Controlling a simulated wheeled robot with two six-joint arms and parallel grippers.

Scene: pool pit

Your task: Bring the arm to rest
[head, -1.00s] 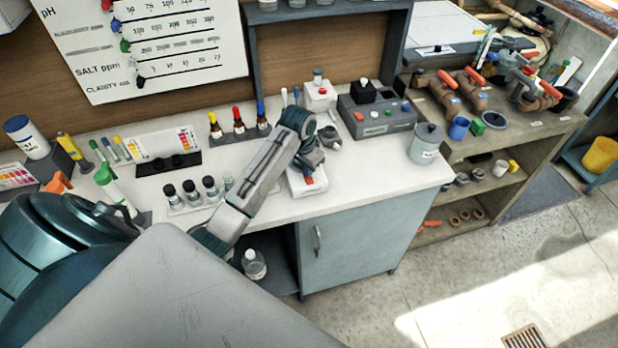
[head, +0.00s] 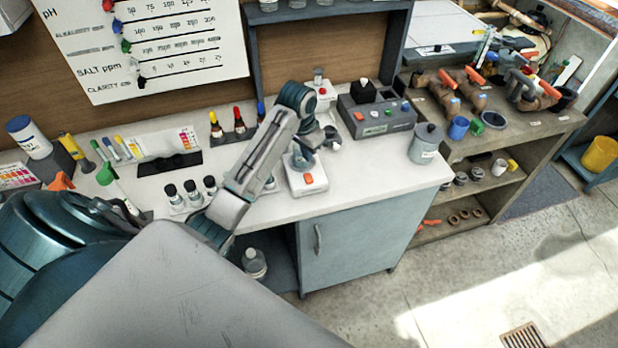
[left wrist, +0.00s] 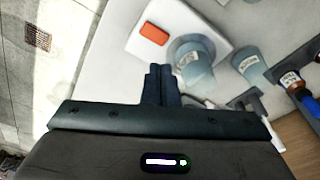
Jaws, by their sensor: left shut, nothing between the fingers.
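My left arm (head: 258,165) reaches in from the left over the white bench. My left gripper (head: 327,140) is small and partly hidden by my wrist, above the bench near the white plate device. In the left wrist view its two dark fingers (left wrist: 160,78) are together, with nothing between them. My right gripper does not show.
A grey control box (head: 377,117) and a lidded grey pot (head: 426,143) stand to the right. Dropper bottles (head: 239,122) stand behind the arm and dark-capped vials (head: 190,190) to its left. The bench front (head: 380,185) is clear.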

